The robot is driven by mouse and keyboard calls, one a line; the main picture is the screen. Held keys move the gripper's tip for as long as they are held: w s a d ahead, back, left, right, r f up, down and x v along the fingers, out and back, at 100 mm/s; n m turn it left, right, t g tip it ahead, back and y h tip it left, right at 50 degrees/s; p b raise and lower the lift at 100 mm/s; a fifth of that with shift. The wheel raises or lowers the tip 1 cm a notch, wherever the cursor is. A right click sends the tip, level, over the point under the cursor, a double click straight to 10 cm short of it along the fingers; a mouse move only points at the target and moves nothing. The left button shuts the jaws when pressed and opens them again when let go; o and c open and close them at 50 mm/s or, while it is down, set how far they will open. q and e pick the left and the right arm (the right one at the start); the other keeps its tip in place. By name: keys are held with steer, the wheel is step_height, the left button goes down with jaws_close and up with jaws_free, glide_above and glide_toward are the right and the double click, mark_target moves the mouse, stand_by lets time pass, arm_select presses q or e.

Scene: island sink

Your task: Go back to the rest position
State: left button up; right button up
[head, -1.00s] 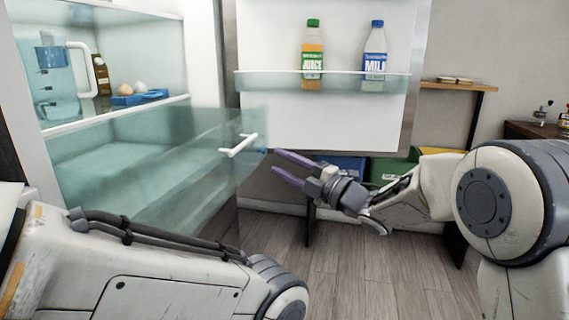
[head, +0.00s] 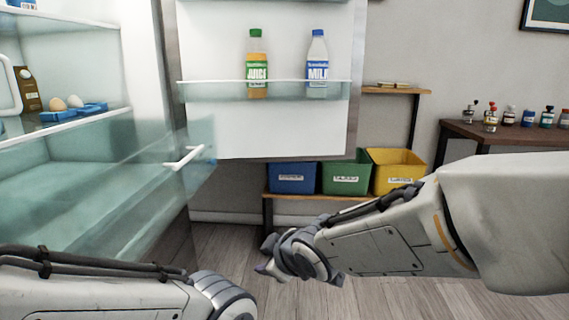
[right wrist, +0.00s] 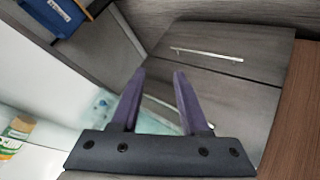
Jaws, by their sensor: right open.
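My right gripper (head: 268,268) is low in the middle of the head view, in front of the open fridge and apart from it. Its arm comes in from the right. In the right wrist view its two purple fingers (right wrist: 160,95) are spread apart with nothing between them. My left arm shows at the lower left of the head view, but its gripper is out of the picture. The pulled-out clear fridge drawer (head: 140,195) has a white handle (head: 184,158), and my right gripper is away from it.
The open fridge door (head: 255,130) holds a juice bottle (head: 256,65) and a milk bottle (head: 317,65). Blue (head: 292,180), green (head: 346,181) and yellow (head: 397,160) bins stand on a low shelf. A dark table (head: 500,133) with small bottles is at right. Floor shows below.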

steer(key=s+d+f+m+g+h, duration=0.1)
steer(key=s+d+f+m+g, duration=0.15)
steer(key=s, duration=0.55)
steer(key=s+d+f+m+g+h, duration=0.2)
steer(key=s+d+g, duration=0.1)
steer(key=s, duration=0.6)
steer(key=s+d+f+m+g+h, duration=0.1)
steer(key=s+d+f+m+g, duration=0.15)
steer(key=s, duration=0.55)
arm_select(q)
step_height(320, 180, up, 37)
steer(key=p, duration=3.7)
steer(key=shift+r, duration=0.2)
arm_select(e)
step_height(320, 180, up, 37)
steer(key=n, duration=0.1)
steer(key=shift+w+g, duration=0.15)
steer(key=shift+g, duration=0.15)
arm_select(q)
steer(key=shift+a, duration=0.1)
arm_select(e)
steer(key=shift+f, duration=0.15)
